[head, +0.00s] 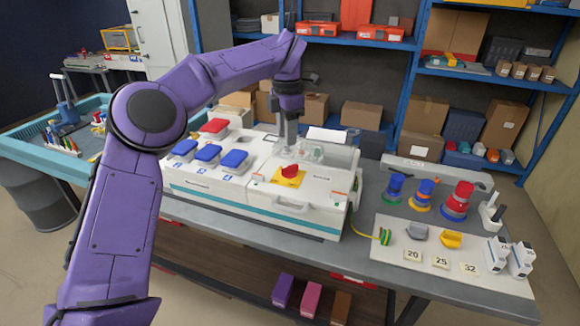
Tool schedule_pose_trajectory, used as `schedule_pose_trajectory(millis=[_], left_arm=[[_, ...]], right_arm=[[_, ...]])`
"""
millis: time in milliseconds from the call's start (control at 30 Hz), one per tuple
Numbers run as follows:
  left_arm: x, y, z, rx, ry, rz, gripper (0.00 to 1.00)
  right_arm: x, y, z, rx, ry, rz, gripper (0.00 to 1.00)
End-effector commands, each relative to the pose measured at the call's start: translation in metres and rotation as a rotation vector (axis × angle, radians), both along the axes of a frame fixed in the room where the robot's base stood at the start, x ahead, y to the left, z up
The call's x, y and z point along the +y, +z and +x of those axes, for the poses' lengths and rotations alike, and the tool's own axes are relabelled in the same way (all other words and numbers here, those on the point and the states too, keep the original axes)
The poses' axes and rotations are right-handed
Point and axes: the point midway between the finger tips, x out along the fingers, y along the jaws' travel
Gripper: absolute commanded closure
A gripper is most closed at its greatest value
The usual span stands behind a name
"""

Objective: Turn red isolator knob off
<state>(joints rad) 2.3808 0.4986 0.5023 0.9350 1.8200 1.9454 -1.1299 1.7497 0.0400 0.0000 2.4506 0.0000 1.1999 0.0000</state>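The red isolator knob (290,171) sits on a yellow square plate (283,180) on the right part of the white socket box unit (262,195). The knob stands at a slant across its plate. My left gripper (286,153) points down just behind and above the knob, beside a clear cover (307,152). Its fingers are small here, and I cannot tell whether they are open or touch anything. My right gripper is not in view.
Blue-lidded sockets (208,152) and a red-lidded one (214,126) sit left of the knob. Shelves with boxes stand behind the bench.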

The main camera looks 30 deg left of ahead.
Motion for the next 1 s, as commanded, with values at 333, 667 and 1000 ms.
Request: schedule_pose_trajectory(millis=[333,667,1000], left_arm=[[0.000,-0.074,-0.001,0.004,-0.001,-0.001,0.61],[0.002,-0.097,-0.001,0.000,0.004,0.000,0.61],[0.001,-0.096,-0.001,0.001,0.004,0.000,1.00]], right_arm=[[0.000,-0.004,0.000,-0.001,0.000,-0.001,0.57],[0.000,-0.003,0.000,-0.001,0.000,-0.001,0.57],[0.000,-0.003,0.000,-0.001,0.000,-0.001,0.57]])
